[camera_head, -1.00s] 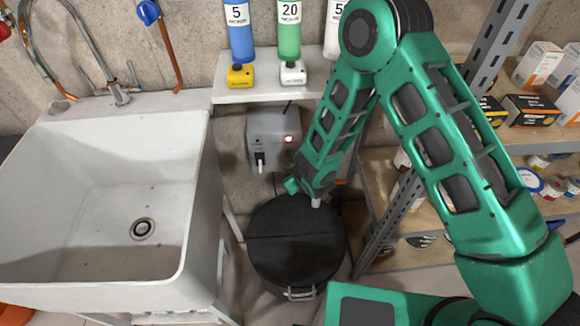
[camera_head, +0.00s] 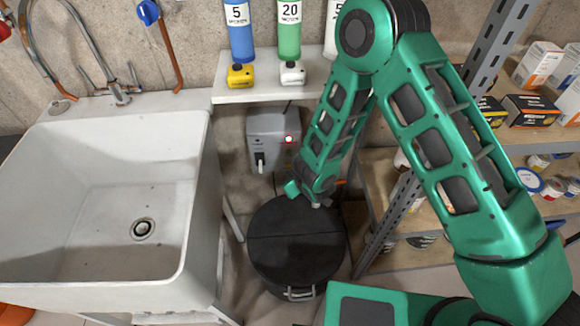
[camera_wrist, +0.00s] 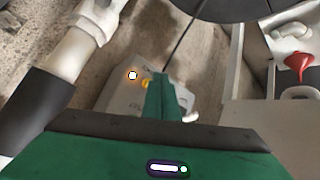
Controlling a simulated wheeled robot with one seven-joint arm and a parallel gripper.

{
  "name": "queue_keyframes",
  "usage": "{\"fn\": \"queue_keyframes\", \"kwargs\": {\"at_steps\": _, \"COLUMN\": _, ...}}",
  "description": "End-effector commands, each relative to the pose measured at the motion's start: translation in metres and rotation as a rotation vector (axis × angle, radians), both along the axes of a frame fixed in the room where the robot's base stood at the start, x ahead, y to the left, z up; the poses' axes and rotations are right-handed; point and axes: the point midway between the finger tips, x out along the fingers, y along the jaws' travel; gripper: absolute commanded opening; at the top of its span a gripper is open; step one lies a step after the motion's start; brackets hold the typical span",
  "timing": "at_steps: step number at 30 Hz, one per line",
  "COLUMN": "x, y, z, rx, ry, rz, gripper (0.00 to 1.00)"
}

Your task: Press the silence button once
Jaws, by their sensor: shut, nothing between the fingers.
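A grey wall box (camera_head: 268,128) hangs under the white shelf, with a small lamp (camera_head: 289,138) at its right and a white plug or switch at its lower left. The box also shows in the wrist view (camera_wrist: 118,95), with a glowing lamp (camera_wrist: 132,75) and a small yellow spot (camera_wrist: 146,84) that may be the silence button. My gripper (camera_head: 292,188) is below and right of the box. In the wrist view my shut, empty gripper (camera_wrist: 162,78) overlaps the box, just right of the yellow spot, hiding part of it. I cannot tell whether it touches.
A black lidded bin (camera_head: 290,250) stands below my gripper. A white sink (camera_head: 185,240) is at the left. Bottles and small yellow and white items stand on the shelf (camera_head: 225,97). A metal rack (camera_head: 400,215) with boxes and cans is at the right.

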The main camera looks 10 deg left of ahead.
Motion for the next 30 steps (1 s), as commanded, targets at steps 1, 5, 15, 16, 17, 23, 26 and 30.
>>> {"fn": "queue_keyframes", "kwargs": {"at_steps": 1, "x": -0.001, "y": 0.000, "z": 0.000, "rx": 0.000, "ry": 0.000, "rz": 0.000, "gripper": 0.00}}
{"fn": "queue_keyframes", "kwargs": {"at_steps": 5, "x": -0.001, "y": 0.000, "z": 0.000, "rx": 0.000, "ry": 0.000, "rz": 0.000, "gripper": 0.00}}
{"fn": "queue_keyframes", "kwargs": {"at_steps": 15, "x": -0.015, "y": -0.003, "z": 0.000, "rx": -0.002, "ry": 0.001, "rz": 0.003, "gripper": 0.00}}
{"fn": "queue_keyframes", "kwargs": {"at_steps": 16, "x": -0.018, "y": -0.004, "z": 0.000, "rx": -0.001, "ry": 0.001, "rz": 0.003, "gripper": 0.00}}
{"fn": "queue_keyframes", "kwargs": {"at_steps": 17, "x": -0.020, "y": -0.004, "z": 0.000, "rx": -0.001, "ry": 0.002, "rz": 0.002, "gripper": 0.00}}
{"fn": "queue_keyframes", "kwargs": {"at_steps": 23, "x": -0.037, "y": -0.009, "z": 0.000, "rx": -0.001, "ry": 0.001, "rz": 0.003, "gripper": 0.00}}
{"fn": "queue_keyframes", "kwargs": {"at_steps": 26, "x": -0.043, "y": -0.011, "z": 0.000, "rx": -0.002, "ry": 0.001, "rz": 0.002, "gripper": 0.00}}
{"fn": "queue_keyframes", "kwargs": {"at_steps": 30, "x": -0.048, "y": -0.013, "z": 0.000, "rx": 0.000, "ry": 0.000, "rz": 0.001, "gripper": 0.00}}
